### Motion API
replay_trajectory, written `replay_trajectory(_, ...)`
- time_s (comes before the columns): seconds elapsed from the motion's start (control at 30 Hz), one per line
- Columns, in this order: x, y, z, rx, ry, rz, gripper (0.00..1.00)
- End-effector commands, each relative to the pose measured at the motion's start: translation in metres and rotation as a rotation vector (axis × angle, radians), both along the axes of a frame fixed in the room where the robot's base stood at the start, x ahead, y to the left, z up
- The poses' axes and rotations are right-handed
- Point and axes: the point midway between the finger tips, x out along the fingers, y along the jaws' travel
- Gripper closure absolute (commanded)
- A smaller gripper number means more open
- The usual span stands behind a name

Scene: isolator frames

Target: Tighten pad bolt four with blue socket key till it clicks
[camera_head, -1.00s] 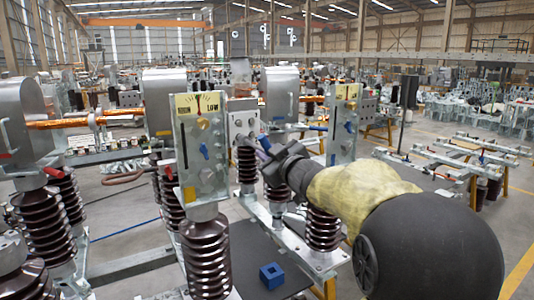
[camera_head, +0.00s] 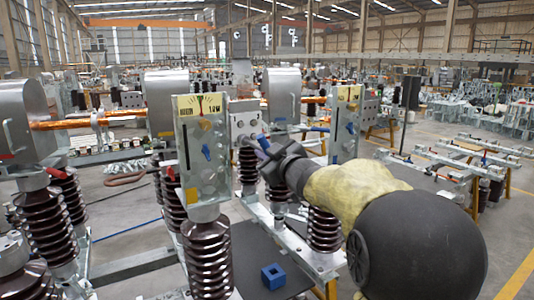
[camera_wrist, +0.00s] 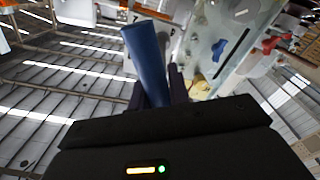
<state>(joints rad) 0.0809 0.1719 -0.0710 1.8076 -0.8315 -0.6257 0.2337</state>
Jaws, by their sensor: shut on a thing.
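My gripper (camera_head: 268,154) is shut on the blue socket key (camera_wrist: 147,60), whose shaft stands up between the dark fingers in the wrist view. In the head view the key (camera_head: 262,142) shows as a short blue piece pointing up and left. It points toward a grey pad plate (camera_head: 243,120) with several round bolt heads or holes. The key's tip lies close to the plate's lower right part. I cannot tell whether it sits on a bolt, nor which bolt is number four.
A clear panel with a yellow scale and blue lever (camera_head: 205,150) stands left of the pad on a brown ribbed insulator (camera_head: 206,255). A second such panel (camera_head: 345,125) stands to the right. A blue square socket block (camera_head: 273,276) rests on the dark mat (camera_head: 252,245) below.

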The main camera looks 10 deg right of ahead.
Motion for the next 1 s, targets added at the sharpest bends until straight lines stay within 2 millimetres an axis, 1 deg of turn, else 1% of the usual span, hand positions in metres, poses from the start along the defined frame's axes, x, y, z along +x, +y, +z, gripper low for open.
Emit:
replay_trajectory(0.3, 0.0057, 0.0019, 0.0003, 0.0, -0.001, 0.0, 1.0)
replay_trajectory(0.73, 0.0058, 0.0019, 0.0008, 0.003, 0.0, 0.001, 1.0)
replay_trajectory(1.0, 0.0061, 0.0015, 0.0019, 0.1, 0.032, 0.0, 1.0)
